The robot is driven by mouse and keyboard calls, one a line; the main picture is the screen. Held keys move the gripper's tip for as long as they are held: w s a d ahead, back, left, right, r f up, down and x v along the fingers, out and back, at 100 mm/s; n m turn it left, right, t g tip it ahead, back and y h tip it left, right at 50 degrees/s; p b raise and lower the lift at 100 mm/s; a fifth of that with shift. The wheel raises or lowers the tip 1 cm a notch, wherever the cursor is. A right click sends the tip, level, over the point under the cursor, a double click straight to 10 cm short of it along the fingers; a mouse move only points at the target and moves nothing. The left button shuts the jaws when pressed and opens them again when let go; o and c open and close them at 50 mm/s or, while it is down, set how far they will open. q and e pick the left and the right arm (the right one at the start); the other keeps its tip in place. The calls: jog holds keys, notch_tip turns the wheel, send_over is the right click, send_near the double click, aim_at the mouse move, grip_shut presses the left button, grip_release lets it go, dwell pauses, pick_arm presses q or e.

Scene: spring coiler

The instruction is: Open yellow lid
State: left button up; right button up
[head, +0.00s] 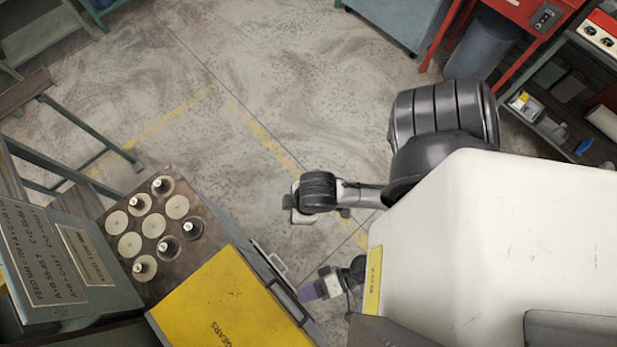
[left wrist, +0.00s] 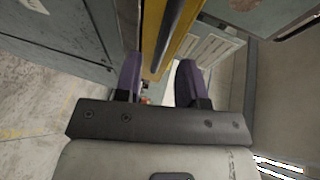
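The yellow lid (head: 225,300) lies closed-looking at the bottom of the head view, with "GEARS" printed on it. A dark bar handle (head: 287,300) runs along its right edge. In the left wrist view the two purple fingers (left wrist: 158,78) stand apart. The dark bar (left wrist: 172,30) and the yellow lid edge (left wrist: 150,30) show beyond and between them; I cannot tell whether the fingers touch the bar. My right gripper is not in view.
Left of the lid is a brown panel (head: 115,208) with several round pale discs and pegs. A grey sign board (head: 70,262) stands at far left. A light metal handle (head: 277,263) sits on the cabinet side. Open concrete floor lies beyond; a blue bin (head: 483,58) stands at upper right.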

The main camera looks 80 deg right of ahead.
aim_at(292, 298)
pick_arm(q)
jog(key=shift+x, duration=2.2)
grip_shut()
